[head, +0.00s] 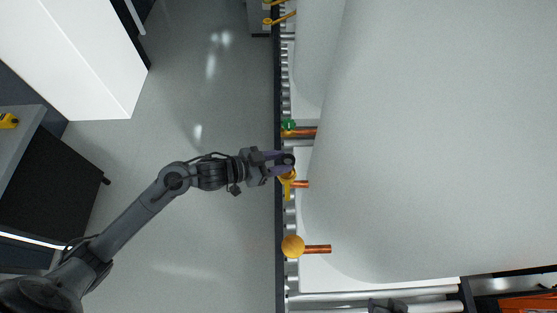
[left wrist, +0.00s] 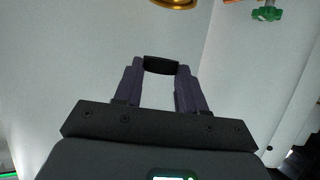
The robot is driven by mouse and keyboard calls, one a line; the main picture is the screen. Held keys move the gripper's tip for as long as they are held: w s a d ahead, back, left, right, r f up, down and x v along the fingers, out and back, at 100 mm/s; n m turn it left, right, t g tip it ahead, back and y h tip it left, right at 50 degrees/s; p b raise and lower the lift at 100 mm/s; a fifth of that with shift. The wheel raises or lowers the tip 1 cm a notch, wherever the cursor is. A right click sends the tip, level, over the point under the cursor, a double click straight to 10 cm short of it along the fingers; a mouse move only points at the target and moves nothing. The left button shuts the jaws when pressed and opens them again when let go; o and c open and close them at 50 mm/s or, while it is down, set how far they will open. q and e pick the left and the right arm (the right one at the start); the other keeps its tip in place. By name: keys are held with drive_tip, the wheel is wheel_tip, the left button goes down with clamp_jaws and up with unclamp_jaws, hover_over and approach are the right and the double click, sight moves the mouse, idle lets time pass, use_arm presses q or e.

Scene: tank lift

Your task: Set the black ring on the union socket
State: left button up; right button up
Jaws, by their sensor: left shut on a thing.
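My left gripper (head: 284,161) is shut on the black ring (head: 289,159), seen from above beside the row of pipe fittings. In the left wrist view the black ring (left wrist: 161,65) sits between the two purplish fingertips (left wrist: 160,78). A yellow-brass fitting (head: 288,180) on a short copper pipe, seemingly the union socket, is just below the gripper in the head view and partly hidden by it. A round brass rim (left wrist: 175,3) is cut off at the top of the left wrist view, apart from the ring. My right gripper cannot be made out.
A green valve handle (head: 289,126) stands close above the gripper; it also shows in the left wrist view (left wrist: 267,13). A large white tank (head: 430,140) fills the right. Open floor (head: 210,240) lies left.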

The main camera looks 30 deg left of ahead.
use_arm(q)
drive_tip(key=shift+f+b, duration=1.15)
drive_tip(key=shift+f, duration=1.6)
drive_tip(key=shift+p, duration=0.4)
drive_tip(key=shift+p, duration=0.4)
drive_tip(key=shift+f, duration=0.4)
drive_tip(key=o, duration=1)
drive_tip(key=shift+o, duration=0.5)
drive_tip(key=shift+s+a+r, duration=0.15)
drive_tip(key=shift+s+a, duration=0.05)
drive_tip(key=shift+s, duration=0.05)
drive_tip(key=v, duration=1)
drive_tip(key=shift+p, duration=0.3)
